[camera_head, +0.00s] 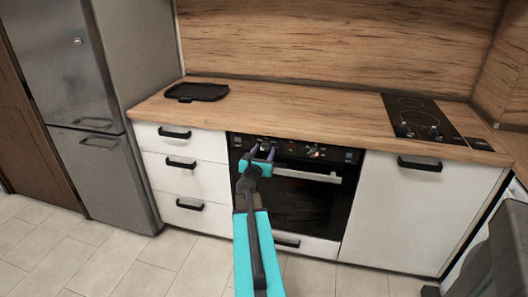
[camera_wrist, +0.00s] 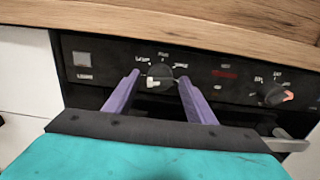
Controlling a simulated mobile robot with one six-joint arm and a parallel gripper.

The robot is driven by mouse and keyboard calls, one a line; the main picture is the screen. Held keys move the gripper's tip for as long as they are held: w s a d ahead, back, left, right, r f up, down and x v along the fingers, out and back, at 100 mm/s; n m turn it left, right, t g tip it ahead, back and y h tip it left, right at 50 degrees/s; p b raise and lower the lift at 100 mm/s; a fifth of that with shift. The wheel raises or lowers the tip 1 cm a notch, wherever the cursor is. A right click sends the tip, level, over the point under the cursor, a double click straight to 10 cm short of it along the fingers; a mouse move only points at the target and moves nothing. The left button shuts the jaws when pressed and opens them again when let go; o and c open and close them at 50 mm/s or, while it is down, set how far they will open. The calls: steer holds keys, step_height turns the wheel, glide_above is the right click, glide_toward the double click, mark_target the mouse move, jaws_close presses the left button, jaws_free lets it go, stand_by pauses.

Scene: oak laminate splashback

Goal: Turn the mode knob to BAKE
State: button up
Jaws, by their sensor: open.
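The oven's black control panel (camera_wrist: 210,84) carries two knobs. The left knob (camera_wrist: 160,77) is dark with a pale pointer mark on its lower left. Small white labels sit in an arc above it; they are too blurred to read surely, so I cannot confirm which one says BAKE. My gripper (camera_head: 263,152) is in front of the panel's left half; in the wrist view its two purple fingers (camera_wrist: 159,75) are open, one on each side of the left knob. I cannot tell whether they touch it.
The right knob (camera_wrist: 275,95) has a pinkish mark. The oven door handle (camera_head: 308,175) runs below the panel. The wooden counter (camera_head: 290,115) overhangs above, with a black tray (camera_head: 197,91) and a hob (camera_head: 420,118). White drawers (camera_head: 182,143) stand to the left.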

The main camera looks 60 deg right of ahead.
steer(key=c, duration=1)
steer(key=shift+c, duration=0.2)
